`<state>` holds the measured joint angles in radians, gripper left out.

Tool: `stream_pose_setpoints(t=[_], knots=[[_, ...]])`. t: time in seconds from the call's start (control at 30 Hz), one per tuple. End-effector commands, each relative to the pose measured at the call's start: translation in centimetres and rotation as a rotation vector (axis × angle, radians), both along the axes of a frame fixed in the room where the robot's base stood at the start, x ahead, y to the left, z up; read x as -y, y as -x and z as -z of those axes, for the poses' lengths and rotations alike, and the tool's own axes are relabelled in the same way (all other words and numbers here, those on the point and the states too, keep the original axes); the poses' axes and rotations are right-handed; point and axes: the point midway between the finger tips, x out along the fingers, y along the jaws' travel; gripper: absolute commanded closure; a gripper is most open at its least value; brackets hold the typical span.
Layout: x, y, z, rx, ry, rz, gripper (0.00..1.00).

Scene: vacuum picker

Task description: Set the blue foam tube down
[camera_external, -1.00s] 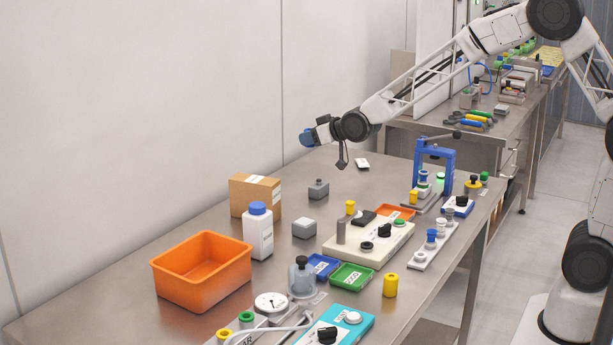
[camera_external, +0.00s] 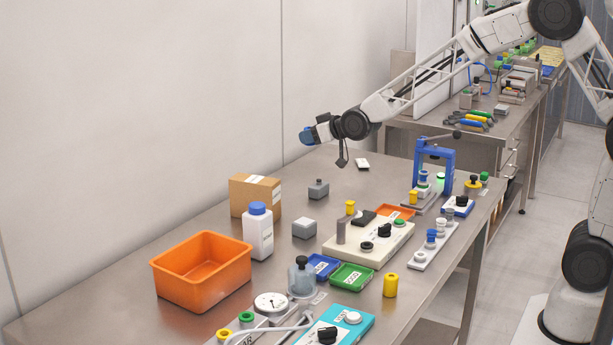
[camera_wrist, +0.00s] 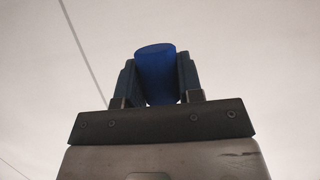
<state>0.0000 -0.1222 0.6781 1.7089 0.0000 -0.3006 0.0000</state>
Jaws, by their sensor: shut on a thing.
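My gripper (camera_wrist: 156,84) is shut on the blue foam tube (camera_wrist: 155,70), which stands out between the two dark fingers in the wrist view. In the external view the blue tube (camera_external: 306,137) shows small at the left end of my arm, above the far part of the steel table (camera_external: 345,190). The gripper points sideways toward the pale wall, and the tube is clear of the table top. The fingers are too small to make out in the external view.
An orange bin (camera_external: 202,272), a white bottle with blue cap (camera_external: 258,232) and a cardboard box (camera_external: 254,195) stand at the left. A blue frame (camera_external: 434,165) and a cream panel (camera_external: 368,243) stand to the right.

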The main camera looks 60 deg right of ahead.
Motion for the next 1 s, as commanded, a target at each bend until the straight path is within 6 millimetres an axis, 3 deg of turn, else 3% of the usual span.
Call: stream_pose_setpoints(t=[0.33,0.67,1.0], knots=[[-0.2,0.1,-4.9,0.003,0.0,-0.002,0.88],[-6.5,3.3,-6.2,0.002,-0.001,-0.047,0.88],[-14.2,8.7,-7.9,0.002,-0.002,-0.099,0.88]])
